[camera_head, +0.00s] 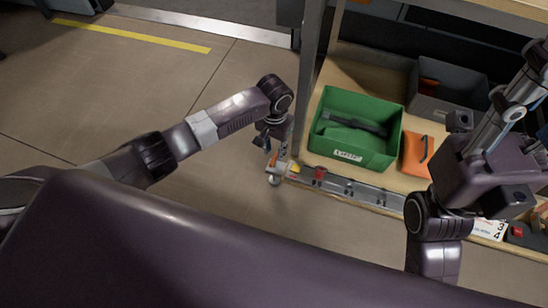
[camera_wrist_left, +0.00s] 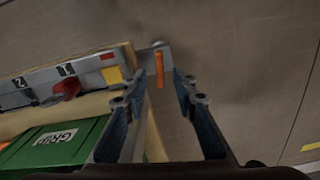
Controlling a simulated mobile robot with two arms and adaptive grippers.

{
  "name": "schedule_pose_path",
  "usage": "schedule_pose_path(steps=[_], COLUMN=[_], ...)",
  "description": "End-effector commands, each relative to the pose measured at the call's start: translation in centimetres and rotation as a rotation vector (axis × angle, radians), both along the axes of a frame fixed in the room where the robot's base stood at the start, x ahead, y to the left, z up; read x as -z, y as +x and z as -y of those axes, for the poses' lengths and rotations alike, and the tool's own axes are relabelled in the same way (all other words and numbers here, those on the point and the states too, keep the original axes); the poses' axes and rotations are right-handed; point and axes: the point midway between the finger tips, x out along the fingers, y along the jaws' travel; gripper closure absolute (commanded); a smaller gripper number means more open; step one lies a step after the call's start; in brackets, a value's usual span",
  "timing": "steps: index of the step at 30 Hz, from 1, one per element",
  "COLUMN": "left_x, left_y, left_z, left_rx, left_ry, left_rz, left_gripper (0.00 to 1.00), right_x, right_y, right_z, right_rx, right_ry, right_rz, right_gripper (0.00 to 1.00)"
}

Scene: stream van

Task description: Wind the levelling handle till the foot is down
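An orange upright grip, which looks like the levelling handle (camera_head: 273,159), stands at the left end of the panel along the van's edge. It also shows in the wrist view (camera_wrist_left: 159,70), on a grey metal arm. A small round grey piece (camera_head: 274,180) sits below it, possibly the foot; I cannot tell its height above the floor. My left gripper (camera_head: 270,146) points down at the handle. In the wrist view its two blue-padded fingers (camera_wrist_left: 165,84) are apart, with the handle between and just beyond the tips. Contact is not visible. My right arm is folded at the right; its fingers are unclear.
The panel has a yellow block (camera_head: 293,168) and a red lever (camera_head: 319,174) close to the handle. A green crate (camera_head: 388,152), an orange case (camera_head: 416,157) and a grey bin (camera_head: 447,107) stand behind. A grey post (camera_head: 309,75) rises beside my left gripper. The floor at left is clear.

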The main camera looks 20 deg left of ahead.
Motion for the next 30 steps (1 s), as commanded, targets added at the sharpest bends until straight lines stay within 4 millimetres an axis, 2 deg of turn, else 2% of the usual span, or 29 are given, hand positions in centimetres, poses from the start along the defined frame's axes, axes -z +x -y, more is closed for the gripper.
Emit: schedule_pose_path(steps=[1, 3, 9, 21, 28, 30], left_x=[1.2, 2.0, 3.5, 3.8, 3.8, 3.8], left_y=[0.0, 0.0, 0.0, 0.0, 0.0, 0.0], left_z=[0.0, 0.0, 0.0, 0.0, 0.0, 0.0], left_rx=[0.0, 0.001, 0.002, 0.003, 0.002, 0.002], left_ry=[0.0, 0.0, 0.0, 0.0, 0.0, 0.0], left_rz=[0.0, -0.001, 0.0, 0.001, 0.001, 0.001], left_gripper=[0.74, 0.74, 0.74, 0.74, 0.99, 1.0], right_x=[0.2, -0.1, -0.7, -1.1, -1.1, -1.1], right_y=[-0.1, -0.1, -0.3, -0.3, -0.3, -0.3], right_z=[0.0, -0.1, -0.3, -0.3, -0.3, -0.3], right_rx=[0.0, 0.001, 0.002, 0.003, 0.003, 0.003], right_ry=[-0.001, -0.003, -0.007, -0.009, -0.01, -0.01], right_rz=[0.018, 0.035, 0.066, 0.073, 0.074, 0.074], right_gripper=[0.6, 0.6, 0.6, 0.6, 0.6, 0.6])
